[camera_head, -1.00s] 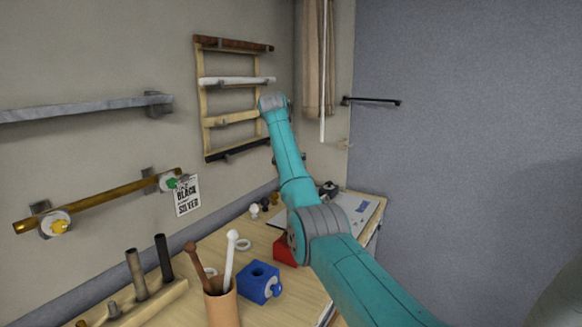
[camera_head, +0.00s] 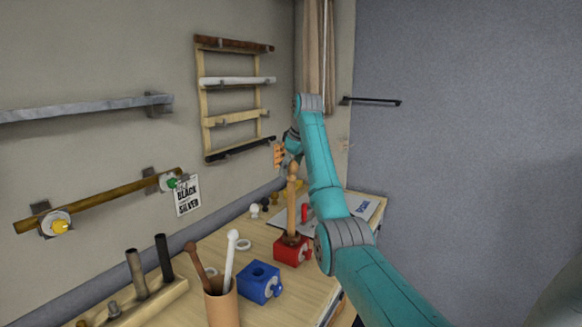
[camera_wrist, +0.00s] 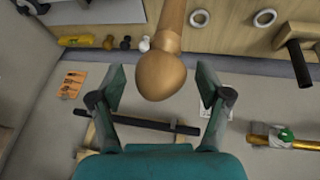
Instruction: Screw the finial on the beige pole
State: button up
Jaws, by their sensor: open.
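A beige wooden pole (camera_head: 291,215) stands upright in the red block (camera_head: 292,251) on the table. A rounded beige finial (camera_head: 292,170) sits at its top end; in the wrist view the finial (camera_wrist: 160,76) is large and close, with the pole behind it. I cannot tell how tightly it is seated. My gripper (camera_wrist: 161,86) is open, with its fingers on either side of the finial and visible gaps at both sides. In the head view my gripper (camera_head: 292,147) is near the pole's top, partly hidden by my arm.
A blue block (camera_head: 260,283) and a cup (camera_head: 221,305) holding brown and white rods stand nearer. A wooden holder (camera_head: 150,305) with short dark rods is at the left. Small knobs lie behind the red block. A wall rack (camera_head: 204,105) holds several poles.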

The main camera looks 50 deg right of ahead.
jog(key=c, duration=1.2)
jog(key=shift+o, duration=0.2)
jog(key=shift+m+h, duration=0.4)
jog(key=shift+m, duration=0.7)
jog(key=m+g+h, duration=0.1)
jog(key=m+g, duration=0.1)
jog(key=m, duration=0.3)
jog(key=m+g+h, duration=0.1)
jog(key=m, duration=0.2)
jog(key=shift+m+g, duration=0.3)
jog(key=m+g, duration=0.1)
jog(key=m, duration=0.3)
jog(key=shift+g, duration=0.4)
jog(key=o, duration=1.2)
jog(key=shift+c, duration=0.2)
jog(key=shift+d, duration=0.1)
